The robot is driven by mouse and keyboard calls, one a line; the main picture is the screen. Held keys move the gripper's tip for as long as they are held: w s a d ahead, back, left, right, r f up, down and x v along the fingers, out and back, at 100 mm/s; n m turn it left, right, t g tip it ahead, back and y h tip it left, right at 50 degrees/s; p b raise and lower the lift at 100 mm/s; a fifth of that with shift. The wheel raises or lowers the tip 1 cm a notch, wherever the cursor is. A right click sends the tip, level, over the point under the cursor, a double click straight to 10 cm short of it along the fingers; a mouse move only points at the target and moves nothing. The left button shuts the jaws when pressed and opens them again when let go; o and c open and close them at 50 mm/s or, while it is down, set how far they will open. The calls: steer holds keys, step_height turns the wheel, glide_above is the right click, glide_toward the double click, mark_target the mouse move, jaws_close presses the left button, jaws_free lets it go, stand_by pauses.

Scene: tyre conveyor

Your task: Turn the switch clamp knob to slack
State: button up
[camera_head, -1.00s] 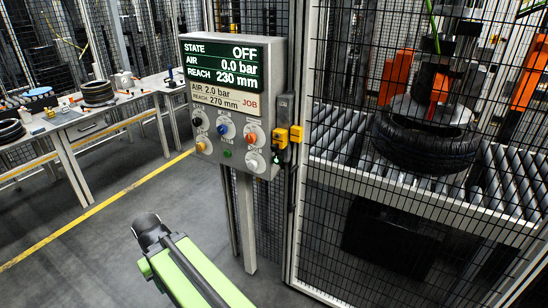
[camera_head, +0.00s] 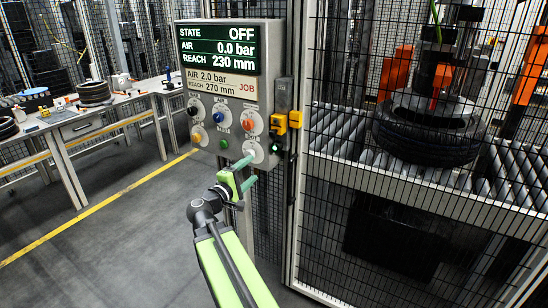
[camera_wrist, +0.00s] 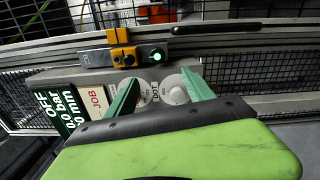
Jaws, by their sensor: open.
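The grey control panel (camera_head: 272,60) carries several knobs. Its screen reads OFF, 0.0 bar and 230 mm. The white knob (camera_head: 257,153) at its lower right has my gripper (camera_head: 247,171) just in front and below. My gripper is open, with its two green fingers pointing at the panel. In the wrist view the white knob (camera_wrist: 173,91) lies between the fingers, nearer the right one; contact cannot be told. The knob labels are too small to read, so I cannot tell which is the clamp knob.
An orange knob (camera_head: 251,123) sits just above the white one, and a green button (camera_head: 224,144) to its left. A yellow gate switch (camera_head: 280,124) is on the post to the right. Mesh fence encloses a tyre (camera_head: 425,140) on rollers.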

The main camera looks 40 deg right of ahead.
mark_target(275, 148)
steer(key=x, duration=1.7)
steer(key=shift+d+r+p, duration=0.25)
steer(key=shift+r+p, duration=0.15)
jaws_close()
steer(key=n, duration=0.3)
jaws_free()
